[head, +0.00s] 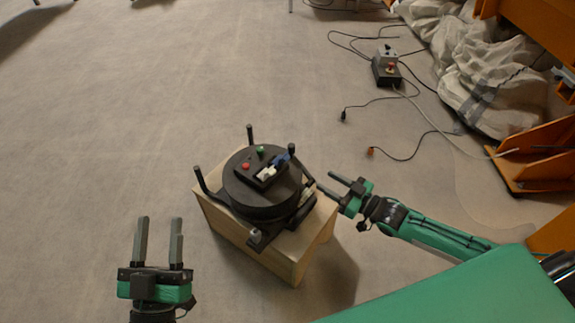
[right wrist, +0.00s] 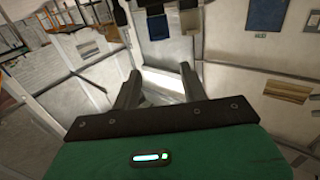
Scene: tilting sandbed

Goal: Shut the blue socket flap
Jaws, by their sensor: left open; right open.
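The blue socket flap (head: 285,157) stands raised on a small black box (head: 257,182) on top of a round black drum, beside a white socket piece (head: 267,172). A red button (head: 246,166) and a green button (head: 260,149) are on the same box. My right gripper (head: 325,180) is open and empty to the right of the drum, apart from the flap, with fingers pointing left. Its open fingers also show in the right wrist view (right wrist: 158,72), where the flap is not visible. My left gripper (head: 160,219) is open and empty, left of the stand.
The drum (head: 263,205) sits on a wooden stand (head: 285,262) with black posts rising around it, one (head: 250,134) at the back. A grey control box (head: 386,60) and cables lie on the floor at upper right. Floor to the left is clear.

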